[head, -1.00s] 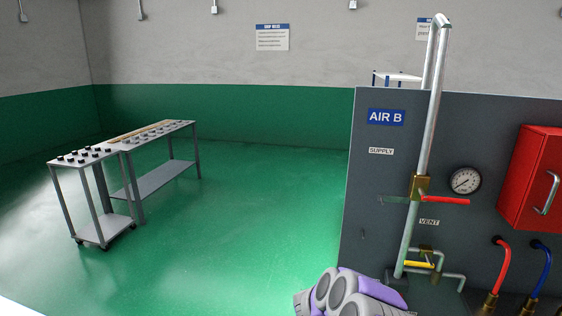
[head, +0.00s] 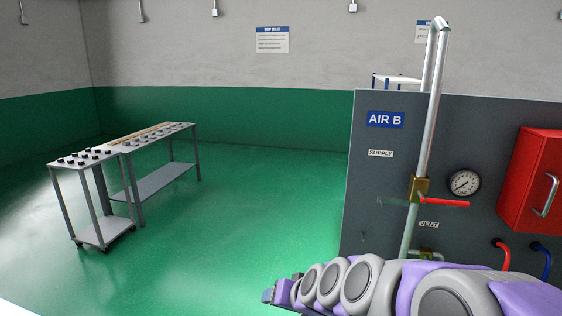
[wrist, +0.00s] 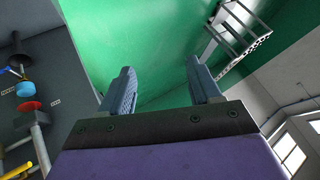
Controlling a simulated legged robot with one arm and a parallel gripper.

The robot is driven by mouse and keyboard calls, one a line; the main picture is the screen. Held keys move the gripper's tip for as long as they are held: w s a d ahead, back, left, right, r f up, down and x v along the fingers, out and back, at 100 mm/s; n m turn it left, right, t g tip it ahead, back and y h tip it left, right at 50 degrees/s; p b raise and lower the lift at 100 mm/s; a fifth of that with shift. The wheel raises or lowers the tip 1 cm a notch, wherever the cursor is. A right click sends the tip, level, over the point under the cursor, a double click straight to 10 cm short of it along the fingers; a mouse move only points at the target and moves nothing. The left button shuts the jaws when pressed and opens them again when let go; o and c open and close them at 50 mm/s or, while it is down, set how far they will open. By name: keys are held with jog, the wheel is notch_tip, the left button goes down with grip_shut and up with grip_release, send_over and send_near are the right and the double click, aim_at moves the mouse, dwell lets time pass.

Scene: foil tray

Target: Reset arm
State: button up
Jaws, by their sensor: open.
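My gripper (wrist: 160,88) shows in the wrist view with its two blue-grey fingers apart and nothing between them. Beyond the fingers are the green floor and wall. In the head view my grey and purple arm stretches across the bottom right, in front of the lower part of the AIR B panel (head: 365,190). The fingertips cannot be made out there. The arm hides the lower pipes and part of the hoses.
The panel carries a red-handled valve (head: 440,202), a gauge (head: 464,183) and a red box (head: 533,180). A cart (head: 90,200) and a long bench (head: 165,180) stand at the left. Open green floor (head: 240,220) lies between bench and panel.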

jog(key=s+d+f+g+h, duration=0.1)
jog(key=s+d+g, duration=0.2)
jog(key=s, duration=0.8)
jog(key=s+d+f+g+h, duration=0.1)
jog(key=s+d+g+h, duration=0.1)
jog(key=s+d, duration=0.4)
jog(key=s+d+f+n+g+h, duration=0.1)
jog(key=s+d+g, duration=0.3)
jog(key=s, duration=1.1)
jog(key=shift+s+d+h, duration=0.3)
jog(key=shift+d+h, duration=0.1)
jog(key=shift+d, duration=0.2)
jog(key=shift+d, duration=0.15)
